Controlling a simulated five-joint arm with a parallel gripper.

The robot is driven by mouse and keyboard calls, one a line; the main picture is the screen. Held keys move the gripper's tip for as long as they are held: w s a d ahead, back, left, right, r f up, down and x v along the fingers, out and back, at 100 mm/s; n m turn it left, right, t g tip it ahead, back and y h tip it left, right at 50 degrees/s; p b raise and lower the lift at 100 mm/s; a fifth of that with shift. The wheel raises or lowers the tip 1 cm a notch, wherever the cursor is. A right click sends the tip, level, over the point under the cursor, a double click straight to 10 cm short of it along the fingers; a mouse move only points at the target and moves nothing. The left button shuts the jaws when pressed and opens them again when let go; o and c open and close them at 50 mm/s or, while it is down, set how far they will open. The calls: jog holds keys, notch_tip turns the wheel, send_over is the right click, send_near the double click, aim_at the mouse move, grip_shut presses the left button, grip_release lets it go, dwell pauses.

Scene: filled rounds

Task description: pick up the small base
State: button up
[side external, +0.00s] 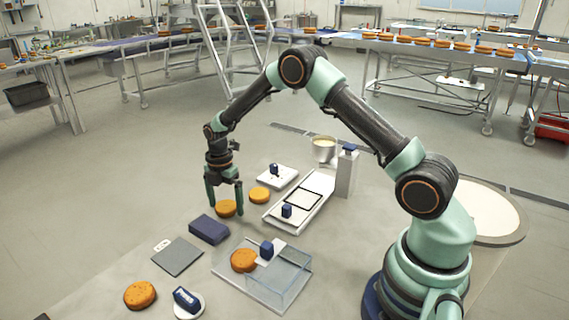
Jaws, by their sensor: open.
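Several orange-brown rounds lie on the grey table. One round (224,209) is between the two fingers of my gripper (226,211), which points down and is open. The fingers stand on either side of this round, and I cannot tell whether they touch it. A second round (259,195) of about the same small size lies just right of my gripper. A wider round (140,294) lies at the front left, and another (243,260) sits in a clear tray (287,293). Which one is called the small base is not marked.
A dark blue block (209,229) lies close in front of my gripper. A grey mat (178,257) and a blue-handled press (187,300) are further forward. Right are a white framed board (318,186), a white plate (287,177), a white post (346,176) and a metal pot (324,150).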

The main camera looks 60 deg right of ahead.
jog(key=shift+c, duration=0.3)
jog(key=c, duration=0.7)
jog(key=shift+r, duration=0.1)
